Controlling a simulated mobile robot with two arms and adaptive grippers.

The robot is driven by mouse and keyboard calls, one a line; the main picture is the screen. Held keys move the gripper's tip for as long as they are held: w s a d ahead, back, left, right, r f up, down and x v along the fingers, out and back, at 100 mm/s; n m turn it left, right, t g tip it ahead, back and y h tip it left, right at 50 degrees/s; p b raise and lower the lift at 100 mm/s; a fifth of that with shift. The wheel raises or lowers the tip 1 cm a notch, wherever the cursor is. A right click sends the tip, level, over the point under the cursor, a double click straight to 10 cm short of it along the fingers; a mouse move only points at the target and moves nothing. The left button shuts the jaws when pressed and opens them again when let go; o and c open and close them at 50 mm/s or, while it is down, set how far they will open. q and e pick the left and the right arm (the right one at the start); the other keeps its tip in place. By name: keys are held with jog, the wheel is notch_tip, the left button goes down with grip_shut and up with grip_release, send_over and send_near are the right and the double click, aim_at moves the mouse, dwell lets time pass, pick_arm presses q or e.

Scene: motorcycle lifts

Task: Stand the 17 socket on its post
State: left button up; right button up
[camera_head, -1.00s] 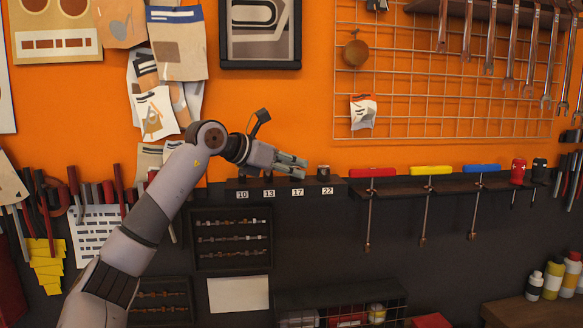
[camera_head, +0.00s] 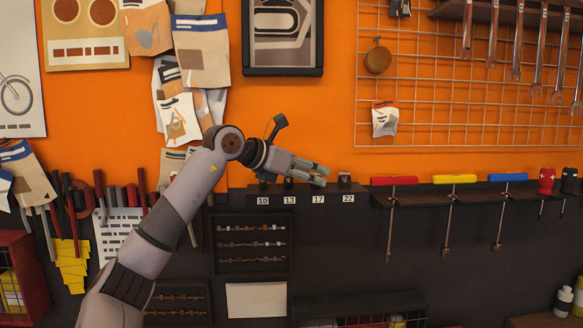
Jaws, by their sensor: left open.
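The socket rack (camera_head: 305,198) is a dark ledge on the wall with tags 10, 13, 17 and 22. Dark sockets show over the 10 tag (camera_head: 262,185), the 13 tag (camera_head: 289,183) and the 22 tag (camera_head: 345,181). My left gripper (camera_head: 321,175) is open, pointing right, just above the 17 tag (camera_head: 318,199). Its fingers cover the place over that tag, so the 17 post is hidden. I cannot make out the 17 socket, either at the fingers or on the rack. My right gripper is out of view.
T-handled tools with red (camera_head: 394,181), yellow (camera_head: 454,179) and blue (camera_head: 507,177) grips hang right of the rack. A dark case with small bits (camera_head: 252,244) hangs below. A wire grid (camera_head: 455,130) is at upper right.

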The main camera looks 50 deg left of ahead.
pick_arm(q)
jog(key=v, duration=1)
jog(key=shift+s, duration=0.35)
jog(key=shift+s+r, duration=0.1)
jog(key=shift+r, duration=0.05)
